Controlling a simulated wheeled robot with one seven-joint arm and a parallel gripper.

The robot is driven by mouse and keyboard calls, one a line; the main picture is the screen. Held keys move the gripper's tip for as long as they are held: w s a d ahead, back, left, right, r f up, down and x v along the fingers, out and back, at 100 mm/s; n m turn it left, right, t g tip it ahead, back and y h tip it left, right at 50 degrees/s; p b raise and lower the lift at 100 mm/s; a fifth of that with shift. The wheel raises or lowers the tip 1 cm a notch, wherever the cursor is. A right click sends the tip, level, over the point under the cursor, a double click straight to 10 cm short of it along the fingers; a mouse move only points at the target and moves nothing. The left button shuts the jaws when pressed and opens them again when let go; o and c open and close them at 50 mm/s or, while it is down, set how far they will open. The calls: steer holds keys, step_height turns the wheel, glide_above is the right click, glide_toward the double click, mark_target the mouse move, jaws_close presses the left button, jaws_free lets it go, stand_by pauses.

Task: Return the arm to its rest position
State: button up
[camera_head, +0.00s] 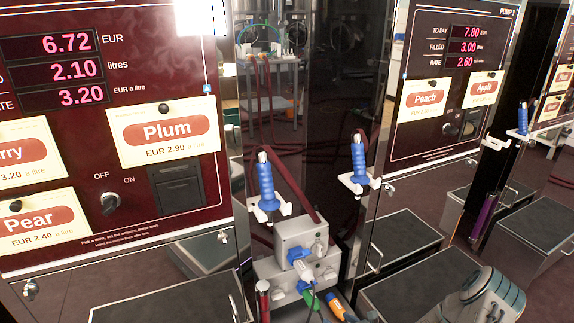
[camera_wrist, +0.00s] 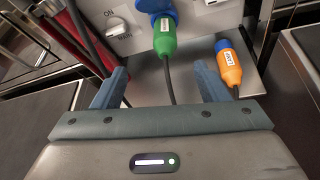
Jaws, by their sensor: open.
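My gripper (camera_wrist: 162,88) is open in the wrist view, its two blue-grey fingers apart with nothing held between them. A green plug (camera_wrist: 165,40) with a label hangs from a blue socket cover just beyond the fingers, and its grey cable runs down between them in the picture. An orange plug with a blue end (camera_wrist: 229,66) lies to the right of the right finger. In the head view, part of my arm (camera_head: 482,298) shows at the lower right; the gripper's fingers do not show there.
A grey socket box (camera_head: 302,240) with a blue plug (camera_head: 301,264) stands between the left pump panel (camera_head: 60,130) and the right pump panel (camera_head: 440,90). Blue nozzles (camera_head: 266,186) and (camera_head: 359,160) hang in white holders. Dark step-like boxes (camera_head: 405,238) stand below the pumps.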

steer(key=s+a+r+n+g+y+p, duration=0.1)
steer(key=s+a+r+n+g+p, duration=0.15)
steer(key=r+n, duration=0.6)
steer(key=s+a+r+n+g+y+p, duration=0.15)
steer(key=a+r+n+g+p, duration=0.25)
steer(key=r, duration=1)
steer(key=s+a+r+n+g+y+p, duration=0.1)
steer(key=s+a+r+n+g+p, duration=0.15)
steer(key=r+n, duration=0.65)
steer(key=s+d+r+n+h+p, duration=0.1)
steer(key=s+r+n+h+p, duration=0.2)
steer(key=s+r, duration=0.3)
steer(key=s+d+r+n+h+p, duration=0.2)
steer(key=s+r+n+h+p, duration=0.2)
steer(key=r, duration=1.2)
steer(key=s+d+r+n+h+p, duration=0.1)
steer(key=s+r+n+h+p, duration=0.2)
steer(key=s+r, duration=0.5)
steer(key=shift+s+d+r+n+h+p, duration=0.3)
steer(key=shift+r+n+p, duration=0.45)
steer(key=shift+r+p, duration=0.85)
steer(key=shift+r, duration=0.15)
